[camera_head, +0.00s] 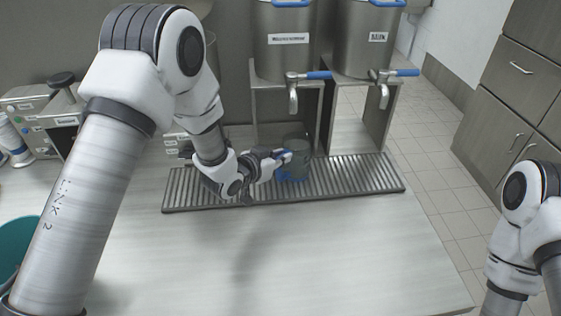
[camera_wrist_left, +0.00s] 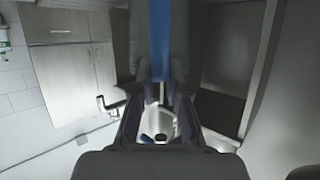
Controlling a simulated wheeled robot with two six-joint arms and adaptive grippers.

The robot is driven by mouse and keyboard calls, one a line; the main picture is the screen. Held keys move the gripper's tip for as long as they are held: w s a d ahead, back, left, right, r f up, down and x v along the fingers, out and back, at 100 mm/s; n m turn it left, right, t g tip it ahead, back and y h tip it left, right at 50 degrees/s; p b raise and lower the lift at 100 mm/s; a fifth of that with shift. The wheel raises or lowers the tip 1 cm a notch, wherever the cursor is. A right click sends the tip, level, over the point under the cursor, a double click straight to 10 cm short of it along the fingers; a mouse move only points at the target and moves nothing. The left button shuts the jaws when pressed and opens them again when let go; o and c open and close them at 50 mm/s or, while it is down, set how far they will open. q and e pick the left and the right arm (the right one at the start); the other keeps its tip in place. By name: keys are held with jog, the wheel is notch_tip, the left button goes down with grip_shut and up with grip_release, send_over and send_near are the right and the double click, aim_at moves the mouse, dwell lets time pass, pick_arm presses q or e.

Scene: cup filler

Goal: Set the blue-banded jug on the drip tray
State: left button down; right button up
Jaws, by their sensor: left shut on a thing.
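The blue-banded jug (camera_head: 294,164) looks clear and dark, with blue near its base. It is at the middle of the ribbed drip tray (camera_head: 360,178), below and left of the first tap, and looks upright. I cannot tell whether its base touches the tray. My left gripper (camera_head: 280,156) is shut on the jug from the left. In the left wrist view the fingers (camera_wrist_left: 160,100) close at the jug's wall, with the blue band (camera_wrist_left: 161,40) running between them. My right arm shows at the right edge, but its gripper is out of view.
Two steel dispensers (camera_head: 284,52) (camera_head: 366,45) with blue-handled taps (camera_head: 293,95) (camera_head: 384,92) stand behind the tray on grey stands. A teal tub (camera_head: 18,248) is at the far left. Machines (camera_head: 45,118) stand at the back left. The front counter (camera_head: 300,260) is clear.

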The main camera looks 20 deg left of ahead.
pick_arm(q)
jog(key=shift+w, duration=0.2)
jog(key=c, duration=1.2)
grip_release()
jog(key=shift+a, duration=0.1)
jog(key=shift+s, duration=0.1)
jog(key=shift+s, duration=0.15)
jog(key=b+v, duration=0.2)
jog(key=v, duration=0.9)
jog(key=shift+s+a+r, duration=0.15)
jog(key=shift+s, duration=0.1)
